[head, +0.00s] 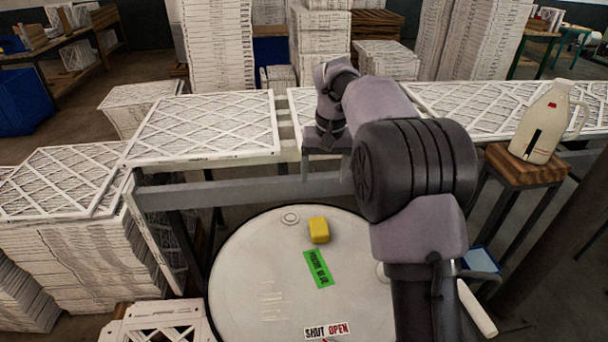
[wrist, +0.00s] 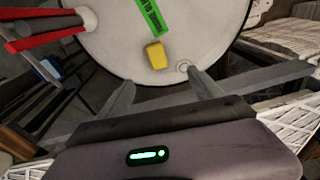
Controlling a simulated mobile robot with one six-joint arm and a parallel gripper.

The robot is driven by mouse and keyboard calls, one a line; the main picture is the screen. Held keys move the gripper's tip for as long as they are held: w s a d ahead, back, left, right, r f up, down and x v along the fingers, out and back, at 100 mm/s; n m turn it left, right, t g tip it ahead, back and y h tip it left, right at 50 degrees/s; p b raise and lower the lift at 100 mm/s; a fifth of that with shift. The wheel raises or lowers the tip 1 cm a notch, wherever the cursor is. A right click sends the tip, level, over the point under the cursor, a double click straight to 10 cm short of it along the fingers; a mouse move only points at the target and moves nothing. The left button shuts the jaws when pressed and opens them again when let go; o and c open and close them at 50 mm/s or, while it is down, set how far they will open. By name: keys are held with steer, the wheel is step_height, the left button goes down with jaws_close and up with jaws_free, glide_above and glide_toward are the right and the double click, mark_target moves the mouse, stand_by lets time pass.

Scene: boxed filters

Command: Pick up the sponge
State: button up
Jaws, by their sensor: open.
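The sponge (head: 319,230) is a small yellow block lying on the white round drum top (head: 245,255), near its far edge. In the wrist view the sponge (wrist: 156,56) lies on the drum top beyond my fingertips, roughly midway between them sideways. My gripper (wrist: 160,88) is open and empty, its two grey fingers spread apart, not touching the sponge. In the head view my gripper (head: 326,154) is above the rail behind the drum, partly hidden by my arm.
A green label (head: 318,268) lies beside the sponge. A metal rail (head: 240,190) and framed filters (head: 205,125) stand behind the drum. A white jug (head: 548,125) stands on a wooden stool (head: 522,168) at right. Stacked filters (head: 75,245) stand at left.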

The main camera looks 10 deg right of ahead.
steer(key=g+p, duration=0.1)
steer(key=p, duration=0.2)
glide_above(319, 226)
step_height(319, 226, down, 7)
steer(key=shift+n+h, duration=0.3)
steer(key=shift+n, duration=0.1)
steer(key=f+b, duration=0.1)
steer(key=f, duration=0.3)
steer(key=f+b, duration=0.2)
steer(key=f, duration=0.2)
steer(key=w+f+b, duration=0.1)
steer(key=f+b, duration=0.1)
steer(key=f, duration=0.2)
steer(key=shift+d, duration=0.3)
steer(key=f, duration=0.2)
steer(key=f+b, duration=0.1)
steer(key=f, duration=0.1)
steer(key=f+b, duration=0.1)
steer(key=f, duration=0.1)
steer(key=shift+s+a, duration=0.3)
steer(key=shift+s, duration=0.1)
steer(key=shift+r, duration=0.15)
steer(key=c, duration=1.4)
step_height(319, 226, up, 10)
steer(key=p, duration=0.3)
